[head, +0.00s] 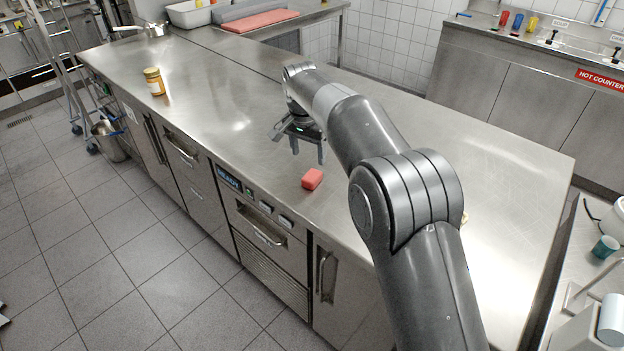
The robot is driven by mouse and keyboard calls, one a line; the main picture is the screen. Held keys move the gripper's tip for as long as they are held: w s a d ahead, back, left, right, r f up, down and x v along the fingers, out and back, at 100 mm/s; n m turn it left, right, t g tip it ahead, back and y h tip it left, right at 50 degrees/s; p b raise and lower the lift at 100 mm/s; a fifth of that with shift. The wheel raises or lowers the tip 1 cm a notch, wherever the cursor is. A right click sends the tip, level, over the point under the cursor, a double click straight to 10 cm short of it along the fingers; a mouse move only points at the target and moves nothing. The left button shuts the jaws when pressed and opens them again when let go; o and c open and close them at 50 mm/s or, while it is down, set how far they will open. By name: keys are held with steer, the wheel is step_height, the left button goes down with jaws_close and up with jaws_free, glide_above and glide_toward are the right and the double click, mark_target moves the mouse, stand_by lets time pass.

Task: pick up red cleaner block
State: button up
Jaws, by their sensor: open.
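The red cleaner block (312,179) lies on the steel counter (225,110), close to its front edge. My gripper (308,160) is above the counter, just behind the block in the picture, with its fingers pointing down. It is open and empty, apart from the block. The exact height of the fingertips over the counter is hard to tell. My arm hides part of the counter to the right.
A jar with a yellow lid (154,81) stands on the counter at the left. A red cutting board (260,21) and a white bin (188,14) are at the back. A small pot (156,29) stands at the far left corner. The counter around the block is clear.

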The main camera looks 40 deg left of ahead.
mark_target(312, 175)
steer(key=f, duration=0.5)
steer(key=w+f, duration=0.1)
steer(key=f, duration=0.2)
steer(key=shift+d+f, duration=0.2)
steer(key=shift+f, duration=0.15)
steer(key=shift+c, duration=0.4)
steer(key=c, duration=1)
steer(key=shift+r, duration=0.15)
